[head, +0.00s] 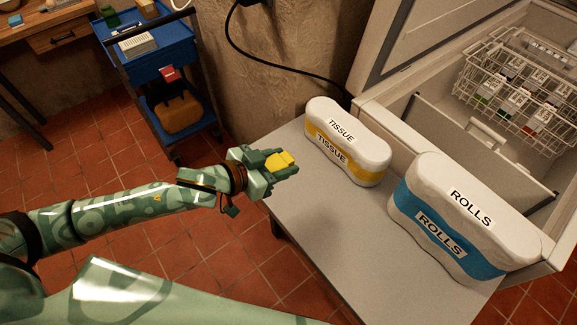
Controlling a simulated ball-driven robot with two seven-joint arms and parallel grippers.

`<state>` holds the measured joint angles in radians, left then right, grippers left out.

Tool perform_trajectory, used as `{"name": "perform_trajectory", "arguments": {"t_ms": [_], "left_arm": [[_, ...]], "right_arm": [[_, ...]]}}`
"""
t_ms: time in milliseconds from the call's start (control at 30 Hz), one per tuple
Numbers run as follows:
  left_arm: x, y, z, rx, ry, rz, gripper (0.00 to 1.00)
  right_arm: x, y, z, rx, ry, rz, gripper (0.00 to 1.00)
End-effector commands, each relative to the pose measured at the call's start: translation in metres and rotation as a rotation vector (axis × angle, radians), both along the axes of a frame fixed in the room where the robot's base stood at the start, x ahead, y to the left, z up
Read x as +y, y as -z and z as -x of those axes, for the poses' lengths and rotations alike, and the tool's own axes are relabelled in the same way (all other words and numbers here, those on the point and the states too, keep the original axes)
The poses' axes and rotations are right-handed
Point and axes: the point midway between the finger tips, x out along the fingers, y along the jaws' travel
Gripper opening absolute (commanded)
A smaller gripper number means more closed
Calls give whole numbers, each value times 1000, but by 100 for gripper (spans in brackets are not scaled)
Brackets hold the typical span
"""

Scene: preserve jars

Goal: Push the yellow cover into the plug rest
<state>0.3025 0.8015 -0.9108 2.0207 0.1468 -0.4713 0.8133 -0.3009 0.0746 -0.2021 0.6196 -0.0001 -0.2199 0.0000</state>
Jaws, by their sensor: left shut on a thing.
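My left gripper (283,163) is shut on the yellow cover (282,160). It holds the cover over or near the left edge of the grey table, left of the tissue pack. Only part of the cover shows between the green fingers. I cannot make out the plug rest in this view. My right gripper is not in view.
A tissue pack (375,152) and a rolls pack (476,211) stand on the grey table (340,245). An open chest freezer (378,104) with a wire basket (470,78) is behind. A blue trolley (152,42) stands back left. A black cable (277,67) runs along the wall.

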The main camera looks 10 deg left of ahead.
Motion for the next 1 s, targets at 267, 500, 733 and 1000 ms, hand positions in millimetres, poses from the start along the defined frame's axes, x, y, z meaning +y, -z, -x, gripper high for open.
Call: {"name": "perform_trajectory", "arguments": {"t_ms": [267,500,733,1000], "left_arm": [[105,41,-55,-4,20,-7,27],[164,38,-76,-4,-21,2,27],[169,37,-77,-3,-24,4,27],[146,48,-80,-1,-21,9,27]], "right_arm": [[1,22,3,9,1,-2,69],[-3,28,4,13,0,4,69],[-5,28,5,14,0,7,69],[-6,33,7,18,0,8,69]]}}
